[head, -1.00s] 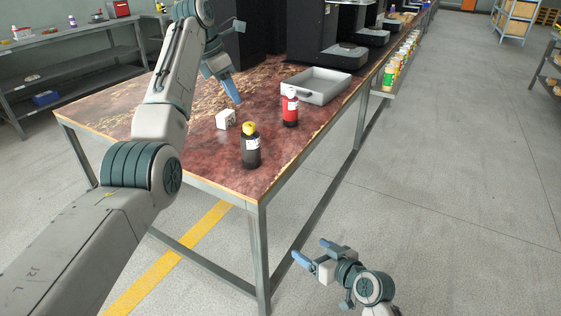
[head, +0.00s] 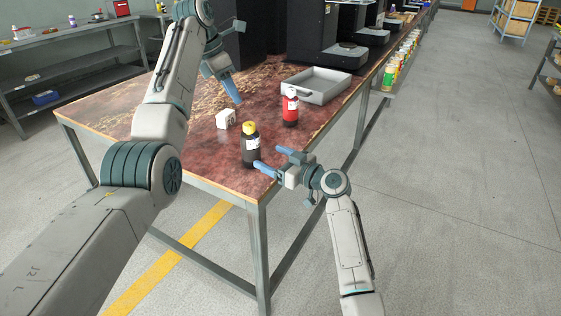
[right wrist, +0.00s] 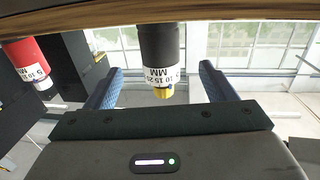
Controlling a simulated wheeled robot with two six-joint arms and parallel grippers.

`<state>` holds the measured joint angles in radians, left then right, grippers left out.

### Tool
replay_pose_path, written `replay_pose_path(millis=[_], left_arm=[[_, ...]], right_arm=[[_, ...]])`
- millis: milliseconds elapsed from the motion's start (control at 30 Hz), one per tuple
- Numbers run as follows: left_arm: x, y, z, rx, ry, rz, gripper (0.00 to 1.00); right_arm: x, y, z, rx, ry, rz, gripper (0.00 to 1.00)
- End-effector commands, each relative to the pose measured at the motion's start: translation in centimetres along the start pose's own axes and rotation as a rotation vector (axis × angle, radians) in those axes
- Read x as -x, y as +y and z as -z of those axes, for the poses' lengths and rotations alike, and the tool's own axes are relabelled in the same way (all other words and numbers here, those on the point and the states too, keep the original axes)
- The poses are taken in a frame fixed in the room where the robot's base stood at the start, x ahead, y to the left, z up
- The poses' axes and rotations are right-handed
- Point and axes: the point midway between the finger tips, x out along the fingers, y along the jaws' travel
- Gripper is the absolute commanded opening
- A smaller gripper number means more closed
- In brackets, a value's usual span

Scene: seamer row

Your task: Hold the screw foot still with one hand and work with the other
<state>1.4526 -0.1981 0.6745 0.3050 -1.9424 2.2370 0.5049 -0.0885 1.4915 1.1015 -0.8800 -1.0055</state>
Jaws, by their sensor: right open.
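A black bottle-like cylinder (head: 251,148) with a yellow top and a white scale label stands upright near the table's front corner. A similar red cylinder (head: 290,108) with a white top stands behind it to the right. I cannot tell which of them is the screw foot. My right gripper (head: 273,160) is open beside the black cylinder, at the table edge. In the right wrist view the black cylinder (right wrist: 160,50) appears upside down, between the open fingers and apart from both. My left gripper (head: 232,90) points down above the table, behind the white block; its jaw gap is hidden.
A grey tray (head: 316,97) sits farther back on the table (head: 200,150). Black machines (head: 345,30) line the back. The table's right edge runs close to my right arm; open floor lies to the right.

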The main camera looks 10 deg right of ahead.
Motion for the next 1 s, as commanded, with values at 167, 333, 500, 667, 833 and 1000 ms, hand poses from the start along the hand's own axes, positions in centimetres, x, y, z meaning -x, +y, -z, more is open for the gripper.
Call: replay_pose_path(millis=[167, 333, 500, 667, 833, 1000], left_arm=[[0.0, 0.0, 0.0, 0.000, 0.000, 0.000, 0.36], [0.0, 0.0, 0.0, 0.000, 0.000, 0.000, 0.36], [0.0, 0.0, 0.0, 0.000, 0.000, 0.000, 0.36], [0.0, 0.0, 0.0, 0.000, 0.000, 0.000, 0.36], [0.0, 0.0, 0.0, 0.000, 0.000, 0.000, 0.36], [0.0, 0.0, 0.0, 0.000, 0.000, 0.000, 0.36]], right_arm=[[-3.5, -0.1, 0.1, -0.002, 0.001, 0.002, 0.77], [-6.2, -0.1, 0.1, -0.001, 0.001, 0.001, 0.77], [-8.0, 0.0, 0.1, -0.001, 0.000, 0.000, 0.77], [-8.5, 0.0, 0.0, 0.000, 0.000, -0.001, 0.77], [-8.6, 0.0, 0.0, 0.000, 0.000, -0.001, 0.77], [-8.6, 0.0, 0.0, 0.000, 0.000, -0.001, 0.56]])
